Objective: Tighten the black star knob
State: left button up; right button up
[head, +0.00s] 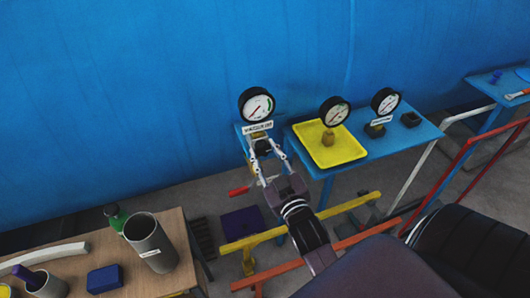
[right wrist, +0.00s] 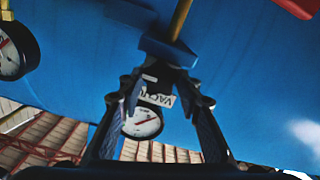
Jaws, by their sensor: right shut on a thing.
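The black star knob (head: 262,146) is a small dark piece just below the white label (head: 257,127) of the leftmost gauge (head: 257,105) in the head view. My right gripper (head: 263,149) reaches up to it from below, with one finger on each side, and is shut on it. In the right wrist view, the fingertips of my right gripper (right wrist: 163,76) close on a dark part largely hidden between them. The label (right wrist: 155,98) and gauge (right wrist: 143,123) show between the fingers there. My left gripper is not in view.
A blue table (head: 398,140) to the right holds a yellow tray (head: 350,155) and two more gauges (head: 334,111) (head: 386,101). A wooden table (head: 182,225) with a metal cylinder (head: 150,243) stands at the lower left. Yellow and red rails (head: 345,205) run below the blue table.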

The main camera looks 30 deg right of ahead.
jog(key=shift+f, duration=0.15)
jog(key=o, duration=1.2)
jog(key=shift+c, duration=0.2)
notch_tip(320, 180, up, 10)
jog(key=shift+r, duration=0.1)
